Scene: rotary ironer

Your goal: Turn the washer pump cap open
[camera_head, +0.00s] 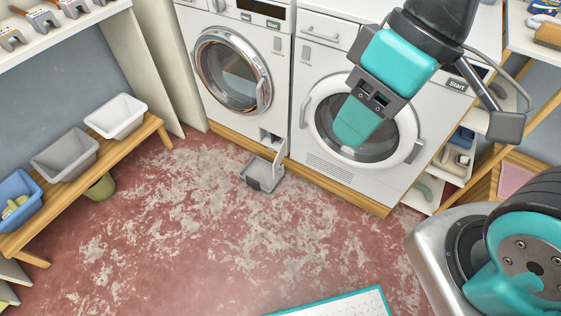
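The washer (237,30) with the chrome-rimmed round door stands at the back centre. At its lower right corner is a small dark pump opening (268,135), with a pale flap (279,152) swung out beside it. The pump cap is too small and dark to make out. A grey tray (249,181) sits on the floor just below the opening. My gripper (352,128), with teal fingers, appears in front of the right-hand machine's door, up and right of the pump opening and apart from it. Its fingers overlap in this view, so the gap between them is hidden.
A second white machine (318,62) stands right of the washer, on the same wooden plinth (335,189). A wooden bench (75,196) holds white, grey and blue bins at left. A shelf unit (425,187) stands at right. The red, worn floor (200,240) in front is mostly clear.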

